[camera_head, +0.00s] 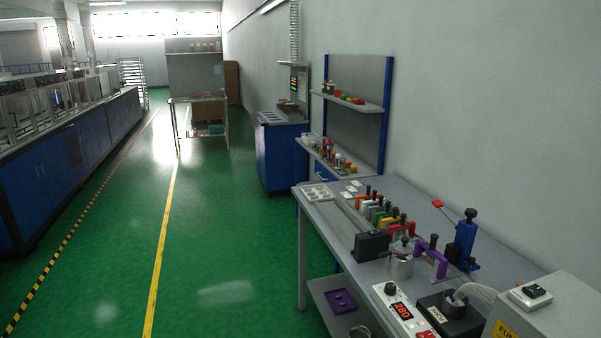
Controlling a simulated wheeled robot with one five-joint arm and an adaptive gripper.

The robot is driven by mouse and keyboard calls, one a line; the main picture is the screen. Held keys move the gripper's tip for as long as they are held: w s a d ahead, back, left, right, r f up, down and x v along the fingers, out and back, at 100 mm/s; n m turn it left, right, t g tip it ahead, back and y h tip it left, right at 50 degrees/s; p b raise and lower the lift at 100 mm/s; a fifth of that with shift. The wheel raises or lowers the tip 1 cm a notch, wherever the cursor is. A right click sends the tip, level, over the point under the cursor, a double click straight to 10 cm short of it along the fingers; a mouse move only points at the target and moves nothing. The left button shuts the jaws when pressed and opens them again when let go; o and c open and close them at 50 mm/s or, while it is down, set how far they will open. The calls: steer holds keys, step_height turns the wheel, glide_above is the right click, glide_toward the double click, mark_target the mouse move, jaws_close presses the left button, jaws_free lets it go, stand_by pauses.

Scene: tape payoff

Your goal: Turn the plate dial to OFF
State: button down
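A white control unit (408,317) stands near the front edge of the workbench at the bottom right. It has a black round dial (391,289) at its far end and a lit red display (403,310) that seems to read 280. The dial's pointer and any OFF mark are too small to make out. A dark block (450,315) with a round holder on it sits right beside the control unit; I cannot tell whether it is the plate. My gripper is not in view.
The grey workbench (335,215) carries a metal pot (400,265), a purple bracket (432,256), a blue stand (465,240) and a row of coloured clamps. A grey box (555,310) with a switch stands at the right. The green floor (220,270) left of the bench is clear.

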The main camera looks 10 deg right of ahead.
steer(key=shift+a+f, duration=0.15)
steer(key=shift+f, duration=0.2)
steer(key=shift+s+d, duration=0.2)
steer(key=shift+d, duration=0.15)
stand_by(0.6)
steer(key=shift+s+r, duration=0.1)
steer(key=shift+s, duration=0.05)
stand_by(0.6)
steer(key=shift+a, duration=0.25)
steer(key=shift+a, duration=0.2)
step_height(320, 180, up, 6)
steer(key=p, duration=0.4)
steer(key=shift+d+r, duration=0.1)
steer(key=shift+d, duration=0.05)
stand_by(0.5)
